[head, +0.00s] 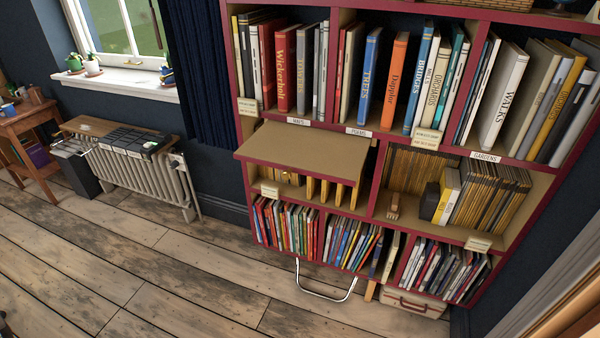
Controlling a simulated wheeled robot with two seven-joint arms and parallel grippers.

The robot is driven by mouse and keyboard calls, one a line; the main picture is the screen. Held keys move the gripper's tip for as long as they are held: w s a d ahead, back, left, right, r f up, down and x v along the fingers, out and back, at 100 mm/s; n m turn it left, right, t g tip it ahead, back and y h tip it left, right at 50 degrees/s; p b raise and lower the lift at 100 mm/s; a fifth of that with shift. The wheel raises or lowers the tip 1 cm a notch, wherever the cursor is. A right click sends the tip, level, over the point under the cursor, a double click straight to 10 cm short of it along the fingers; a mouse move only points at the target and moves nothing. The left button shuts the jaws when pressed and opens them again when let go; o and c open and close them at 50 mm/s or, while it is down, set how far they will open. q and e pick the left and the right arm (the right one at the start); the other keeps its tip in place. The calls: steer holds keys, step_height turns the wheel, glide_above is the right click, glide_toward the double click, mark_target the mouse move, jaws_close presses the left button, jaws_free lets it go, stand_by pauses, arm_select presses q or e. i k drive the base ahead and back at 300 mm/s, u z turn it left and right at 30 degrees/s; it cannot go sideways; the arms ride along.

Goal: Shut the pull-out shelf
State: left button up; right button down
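The top of the board is bare. Neither my left nor my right gripper is in the head view.
The dark red bookcase (376,180) is full of books. A curved metal bar (326,296) is low in front of it, above the wooden floor (170,270). A radiator (140,172) and a wooden side table (25,125) stand at the left. The floor between is clear.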

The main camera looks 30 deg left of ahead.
mark_target(325, 155)
steer(key=u, duration=1.75)
steer(key=i, duration=0.65)
steer(key=z, duration=1.05)
